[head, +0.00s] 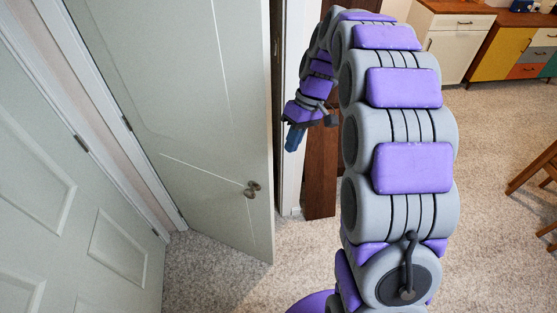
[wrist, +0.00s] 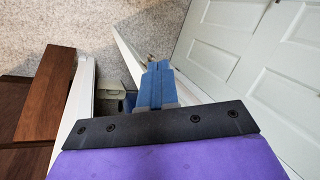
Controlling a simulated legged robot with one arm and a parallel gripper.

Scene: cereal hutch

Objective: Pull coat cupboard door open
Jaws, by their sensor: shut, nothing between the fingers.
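The coat cupboard door (head: 205,110) is a pale grey-green panel, hinged at the left and standing ajar. Its round knob (head: 252,188) is near the free edge; in the wrist view the knob (wrist: 150,58) shows just beyond my fingertips. A gap lies between the free edge and the white frame post (wrist: 82,95). My gripper (head: 294,140) is shut and empty, pointing down near the gap and above knob height. In the wrist view its blue fingers (wrist: 156,85) are together and overlap the door's edge (wrist: 128,58). I cannot tell whether they touch it.
Another pale panelled door (head: 70,190) is at the left; panelled doors (wrist: 240,60) also show in the wrist view. Brown wooden furniture (wrist: 45,95) stands beside the frame post. Cabinets (head: 500,45) and a wooden chair (head: 535,185) are at the right. Carpet (head: 225,275) before the door is clear.

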